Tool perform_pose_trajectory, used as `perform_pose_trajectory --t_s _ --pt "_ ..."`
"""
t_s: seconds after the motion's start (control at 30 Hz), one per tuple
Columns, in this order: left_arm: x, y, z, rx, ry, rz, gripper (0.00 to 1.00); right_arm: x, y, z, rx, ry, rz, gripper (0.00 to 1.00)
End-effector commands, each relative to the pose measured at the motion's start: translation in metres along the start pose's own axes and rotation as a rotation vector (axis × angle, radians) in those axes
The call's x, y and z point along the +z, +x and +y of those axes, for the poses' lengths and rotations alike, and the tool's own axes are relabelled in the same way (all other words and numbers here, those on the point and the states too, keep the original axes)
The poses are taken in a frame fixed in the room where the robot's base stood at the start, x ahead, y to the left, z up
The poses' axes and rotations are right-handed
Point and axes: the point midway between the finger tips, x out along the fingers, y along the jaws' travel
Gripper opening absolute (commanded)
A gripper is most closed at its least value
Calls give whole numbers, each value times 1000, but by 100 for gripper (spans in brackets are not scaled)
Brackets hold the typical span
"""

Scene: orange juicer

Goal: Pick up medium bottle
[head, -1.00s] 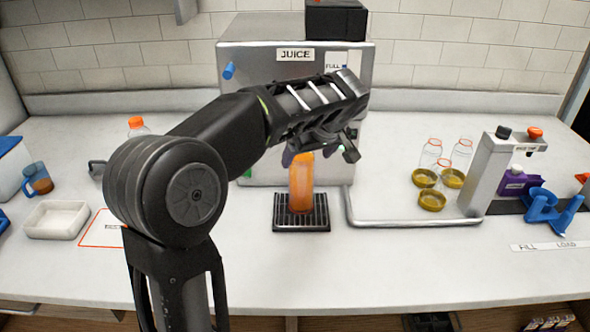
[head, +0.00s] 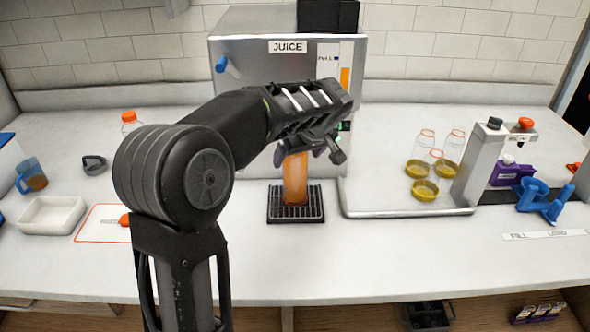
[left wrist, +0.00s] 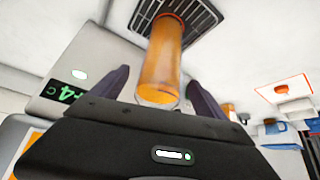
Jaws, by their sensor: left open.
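A clear bottle filled with orange juice (head: 295,182) stands upright on the black drip grate (head: 297,218) in front of the juicer. My left gripper (head: 308,152) is over the bottle's upper part, with its fingers spread. The left wrist view shows the bottle (left wrist: 162,55) between the two dark fingers, with a gap on each side, so the gripper is open and not holding it. The gripper hides the bottle's top in the head view. My right gripper is out of view.
The grey juicer (head: 232,110) stands right behind the bottle. A white bin (head: 52,215) and a blue cup (head: 31,175) are at the left. The counter in front of the grate is clear.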

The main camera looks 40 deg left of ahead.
Motion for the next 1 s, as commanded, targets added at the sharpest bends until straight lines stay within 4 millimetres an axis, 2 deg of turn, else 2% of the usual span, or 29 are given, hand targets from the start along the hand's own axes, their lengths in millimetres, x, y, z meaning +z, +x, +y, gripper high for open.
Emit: perform_pose_trajectory --t_s 0.1,0.27,0.87,1.0 --pt "0 19 -1 -5 0 -1 85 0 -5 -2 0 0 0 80" --pt "0 35 -1 -2 -1 0 85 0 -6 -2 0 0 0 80" --pt "0 36 0 0 -1 0 85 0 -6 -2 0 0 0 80" --pt "0 36 0 -1 -1 0 74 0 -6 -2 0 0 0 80"
